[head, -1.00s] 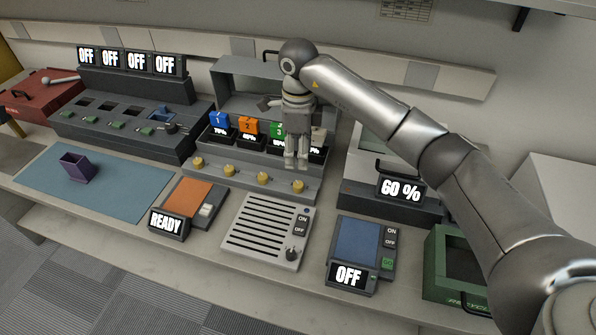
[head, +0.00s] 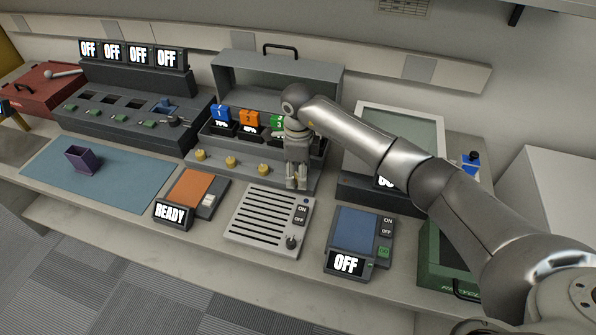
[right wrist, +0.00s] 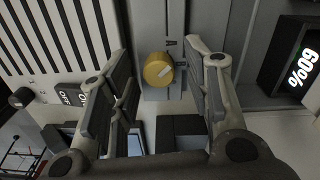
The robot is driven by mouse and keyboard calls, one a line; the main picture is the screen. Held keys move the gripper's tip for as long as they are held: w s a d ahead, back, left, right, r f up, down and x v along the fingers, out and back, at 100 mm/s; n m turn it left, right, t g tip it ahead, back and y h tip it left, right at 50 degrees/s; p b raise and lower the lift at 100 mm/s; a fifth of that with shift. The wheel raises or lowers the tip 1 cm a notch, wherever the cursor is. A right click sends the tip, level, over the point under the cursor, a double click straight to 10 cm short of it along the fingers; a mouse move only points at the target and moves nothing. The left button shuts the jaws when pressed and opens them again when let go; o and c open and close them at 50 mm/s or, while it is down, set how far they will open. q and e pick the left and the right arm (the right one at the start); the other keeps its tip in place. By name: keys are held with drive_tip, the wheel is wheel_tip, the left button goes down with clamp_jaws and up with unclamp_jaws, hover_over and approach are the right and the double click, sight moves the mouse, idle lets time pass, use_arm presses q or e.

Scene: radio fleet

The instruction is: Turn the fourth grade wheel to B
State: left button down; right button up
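The fourth grade wheel is a yellow knob (right wrist: 158,70) with a pale pointer mark. In the right wrist view it sits between the spread fingers of my right gripper (right wrist: 158,100), with a gap on both sides. Small letters are printed beside it; an A can be made out. In the head view my right gripper (head: 297,184) points down at the front ledge of the grey case (head: 225,177) and hides this wheel. The other three yellow wheels (head: 231,162) show to its left. My left gripper is not in view.
Numbered coloured radios (head: 249,118) stand in the case behind the wheels. A speaker-like panel with slots (head: 262,222) lies in front. A flat-topped unit (head: 415,125) with a display stands to the right, partly behind my arm. A READY pad (head: 190,192) lies front left.

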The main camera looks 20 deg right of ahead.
clamp_jaws()
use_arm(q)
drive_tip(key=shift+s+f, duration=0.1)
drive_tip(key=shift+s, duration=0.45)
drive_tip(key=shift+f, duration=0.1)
use_arm(e)
drive_tip(key=shift+m, duration=0.3)
drive_tip(key=m+b, duration=0.1)
drive_tip(key=m, duration=0.2)
drive_tip(key=shift+m, duration=0.3)
drive_tip(key=m+b, duration=0.1)
drive_tip(key=m, duration=0.3)
drive_tip(key=shift+m, duration=0.3)
drive_tip(key=m, duration=0.4)
drive_tip(key=shift+b, duration=0.3)
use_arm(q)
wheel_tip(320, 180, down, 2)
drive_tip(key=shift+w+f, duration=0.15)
use_arm(e)
drive_tip(key=m, duration=0.4)
drive_tip(key=shift+r+m, duration=0.1)
drive_tip(key=shift+m, duration=0.3)
